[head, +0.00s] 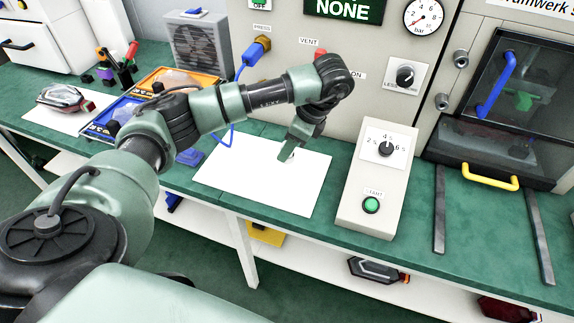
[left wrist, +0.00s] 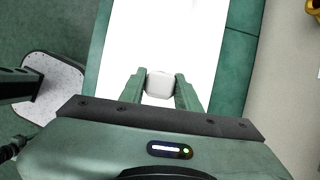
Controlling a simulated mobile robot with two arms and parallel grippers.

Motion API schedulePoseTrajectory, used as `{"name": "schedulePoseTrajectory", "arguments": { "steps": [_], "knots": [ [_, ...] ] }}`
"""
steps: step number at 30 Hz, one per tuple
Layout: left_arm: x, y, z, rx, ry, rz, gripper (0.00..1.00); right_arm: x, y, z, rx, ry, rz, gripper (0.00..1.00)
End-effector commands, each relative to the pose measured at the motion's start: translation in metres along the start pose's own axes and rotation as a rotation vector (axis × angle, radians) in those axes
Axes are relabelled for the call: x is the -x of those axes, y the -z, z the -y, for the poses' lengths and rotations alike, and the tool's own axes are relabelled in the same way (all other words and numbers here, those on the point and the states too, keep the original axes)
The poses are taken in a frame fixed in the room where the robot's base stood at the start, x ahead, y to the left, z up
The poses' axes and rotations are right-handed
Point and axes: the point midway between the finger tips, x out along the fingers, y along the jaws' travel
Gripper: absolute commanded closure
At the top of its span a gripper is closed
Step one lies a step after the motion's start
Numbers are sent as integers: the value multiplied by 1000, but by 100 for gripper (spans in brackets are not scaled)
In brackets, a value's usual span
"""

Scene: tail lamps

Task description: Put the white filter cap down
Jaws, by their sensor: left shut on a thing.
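The white filter cap (left wrist: 160,85) shows in the left wrist view between the two fingers of my left gripper (left wrist: 158,88). The fingers are shut on it from both sides. In the head view my left gripper (head: 287,155) points down over the white sheet (head: 240,186) on the green bench; the cap is hard to make out there. The sheet lies behind the cap in the left wrist view (left wrist: 165,35). Whether the cap touches the sheet I cannot tell. My right gripper is not in view.
Right of the sheet stands a control box (head: 370,185) with a dial and green button. Farther right is a chamber with a yellow handle (head: 490,177). Blue and orange trays (head: 105,125) and a tail lamp (head: 65,97) lie to the left. Most of the sheet is bare.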

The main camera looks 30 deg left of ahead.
Motion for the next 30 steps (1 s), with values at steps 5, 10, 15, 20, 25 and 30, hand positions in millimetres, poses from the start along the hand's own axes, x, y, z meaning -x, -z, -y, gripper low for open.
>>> {"name": "schedulePoseTrajectory", "arguments": {
  "steps": [5,10,15,20,25,30],
  "knots": [
    [-19,8,0,0,1,-1,100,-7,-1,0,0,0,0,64],
    [-33,14,-1,-1,-2,0,100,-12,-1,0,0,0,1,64],
    [-53,22,0,0,-2,-1,100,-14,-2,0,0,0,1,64],
    [-54,22,1,1,2,0,100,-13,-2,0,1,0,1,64],
    [-55,23,0,0,2,0,62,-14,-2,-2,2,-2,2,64],
    [-55,23,0,0,1,0,46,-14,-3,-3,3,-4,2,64]
  ]
}}
